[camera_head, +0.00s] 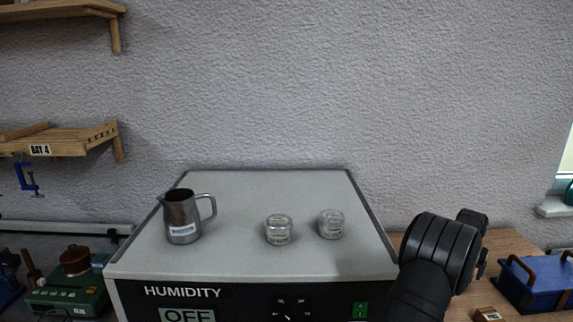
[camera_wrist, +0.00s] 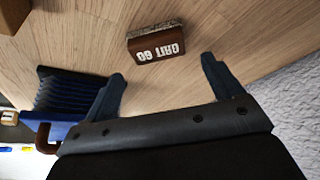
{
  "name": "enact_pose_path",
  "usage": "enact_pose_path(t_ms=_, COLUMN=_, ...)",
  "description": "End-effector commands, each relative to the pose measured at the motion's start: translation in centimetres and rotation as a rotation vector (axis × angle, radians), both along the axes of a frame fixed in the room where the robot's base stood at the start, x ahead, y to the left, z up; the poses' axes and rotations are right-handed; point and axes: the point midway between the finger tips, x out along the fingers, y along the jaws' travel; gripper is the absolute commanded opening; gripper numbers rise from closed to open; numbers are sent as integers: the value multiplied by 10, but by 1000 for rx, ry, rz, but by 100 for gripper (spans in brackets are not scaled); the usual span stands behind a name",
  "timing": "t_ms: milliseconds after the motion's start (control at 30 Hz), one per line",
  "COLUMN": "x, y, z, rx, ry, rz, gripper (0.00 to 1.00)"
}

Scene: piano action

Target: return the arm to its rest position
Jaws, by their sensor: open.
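My gripper (camera_wrist: 163,68) is open and empty in the wrist view, its two dark fingers spread apart. A brown block labelled "GRIT 60" (camera_wrist: 157,45), upside down in this view, lies on the wooden table (camera_wrist: 230,25) beyond the fingertips, not between them. In the head view my black arm (camera_head: 440,250) rises at the lower right, beside the humidity cabinet (camera_head: 270,190). The fingers cannot be made out there.
A metal pitcher (camera_head: 182,217) and two small clear jars (camera_head: 279,231) (camera_head: 331,224) stand on the cabinet, whose display reads OFF. A blue box with brown handles (camera_head: 535,284) sits at right. Shelves (camera_head: 65,140) hang at left. A green case (camera_head: 68,297) stands lower left.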

Motion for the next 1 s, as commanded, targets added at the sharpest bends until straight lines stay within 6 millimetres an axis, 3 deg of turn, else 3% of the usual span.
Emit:
enact_pose_path(t_ms=667, x=-112, y=-31, z=72, rx=1, ry=2, rz=-4, gripper=85)
enact_pose_path(t_ms=1000, x=-131, y=6, z=104, rx=1, ry=1, rz=21, gripper=85)
